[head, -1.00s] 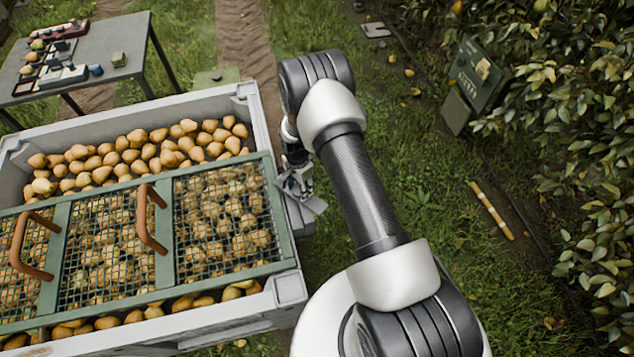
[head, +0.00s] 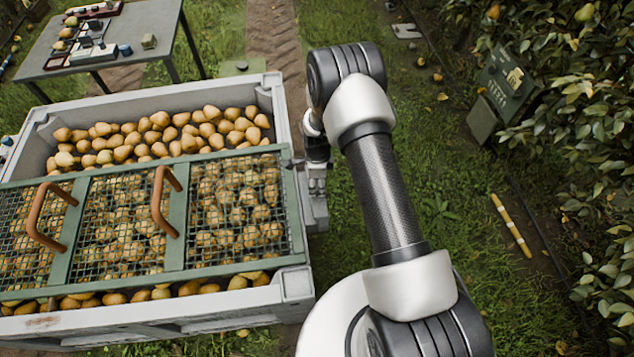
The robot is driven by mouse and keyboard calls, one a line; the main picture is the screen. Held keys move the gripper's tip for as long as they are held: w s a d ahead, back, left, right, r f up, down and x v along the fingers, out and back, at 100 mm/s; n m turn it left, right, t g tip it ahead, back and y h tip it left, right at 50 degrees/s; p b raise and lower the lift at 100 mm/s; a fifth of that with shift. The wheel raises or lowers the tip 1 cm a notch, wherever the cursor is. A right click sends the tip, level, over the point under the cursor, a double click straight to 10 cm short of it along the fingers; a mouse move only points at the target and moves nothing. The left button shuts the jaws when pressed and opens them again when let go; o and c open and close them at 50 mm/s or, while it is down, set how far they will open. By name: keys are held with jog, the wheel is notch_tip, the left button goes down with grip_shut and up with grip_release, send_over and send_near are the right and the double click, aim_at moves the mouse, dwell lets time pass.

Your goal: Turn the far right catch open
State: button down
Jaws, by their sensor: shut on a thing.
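The grey bin (head: 282,118) is full of pears. A green-framed mesh lid (head: 175,245) with two brown handles lies across its near part. My gripper (head: 316,190) is at the bin's right side, beside the lid's far right corner, with its fingers pointing down. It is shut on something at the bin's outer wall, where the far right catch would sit. The catch itself is too small and too covered by the gripper to make out, so its angle cannot be told.
A grey table (head: 110,45) with small items stands at the back left. A green box (head: 500,90) stands by the hedge at the right. A yellow striped stick (head: 511,225) lies on the grass. The grass right of my arm is mostly clear.

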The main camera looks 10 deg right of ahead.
aim_at(317, 184)
dwell(0.4)
jog(key=c, duration=0.9)
grip_release()
jog(key=shift+c, duration=0.2)
notch_tip(317, 184, up, 12)
jog(key=shift+r, duration=0.15)
